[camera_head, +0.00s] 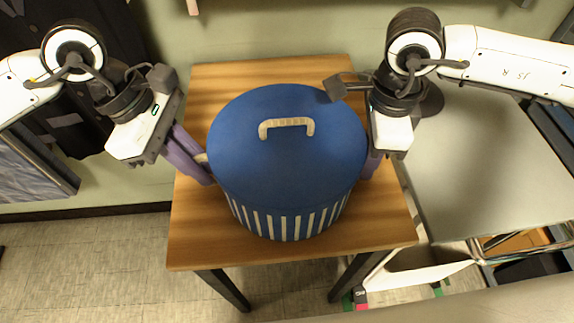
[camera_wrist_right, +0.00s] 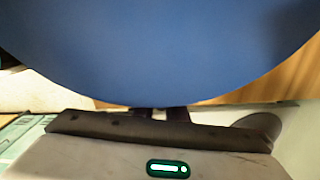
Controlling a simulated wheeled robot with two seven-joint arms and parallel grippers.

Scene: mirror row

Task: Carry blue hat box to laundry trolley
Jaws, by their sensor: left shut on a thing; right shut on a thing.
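The blue hat box (camera_head: 287,165) is round, with a plain blue lid, a pale handle on top and blue-and-white striped sides. It is over the small wooden table (camera_head: 215,238); I cannot tell whether it rests on it or is slightly lifted. My left gripper (camera_head: 206,168) is shut on its left side. My right gripper (camera_head: 368,165) is shut on its right side, its fingertips mostly hidden by the box. In the right wrist view the box (camera_wrist_right: 160,50) fills the upper part. I cannot identify a laundry trolley for certain.
A grey flat-topped surface (camera_head: 490,165) stands close to the table's right, with a metal-framed rack (camera_head: 520,245) below right. Dark clothing (camera_head: 75,120) hangs at the left wall. Tiled floor (camera_head: 90,265) is open at the lower left.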

